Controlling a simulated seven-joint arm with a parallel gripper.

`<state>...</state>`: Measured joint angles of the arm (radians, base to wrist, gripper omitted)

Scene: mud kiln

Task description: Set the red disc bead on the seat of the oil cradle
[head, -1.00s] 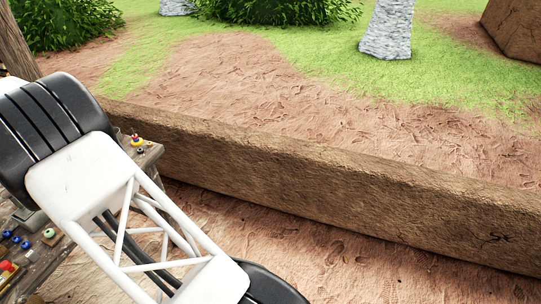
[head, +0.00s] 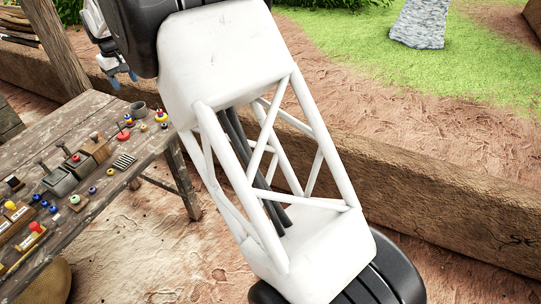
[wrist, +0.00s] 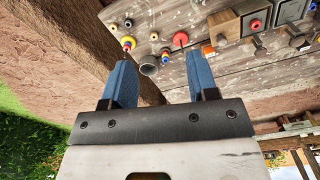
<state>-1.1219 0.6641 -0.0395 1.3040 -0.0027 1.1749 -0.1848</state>
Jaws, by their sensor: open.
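My gripper (head: 119,76) shows at the top left of the head view, above the table's far end. In the wrist view its two blue fingers (wrist: 158,62) are wide apart with nothing between them. A red, disc-like piece (head: 124,136) lies near the table's far end; a red piece (wrist: 180,39) also shows beyond the fingers in the wrist view. Another red piece (head: 76,157) sits in a dark box, seen in the wrist view too (wrist: 256,24). I cannot tell for sure which is the red disc bead, nor which holder is the oil cradle.
The wooden table (head: 105,215) carries several small beads, boxes and knobs. A grey cup (head: 138,108) stands near its far end, by a stacked coloured piece (head: 161,116). A low mud wall (head: 430,190) runs behind. A wooden post (head: 55,45) stands at the left.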

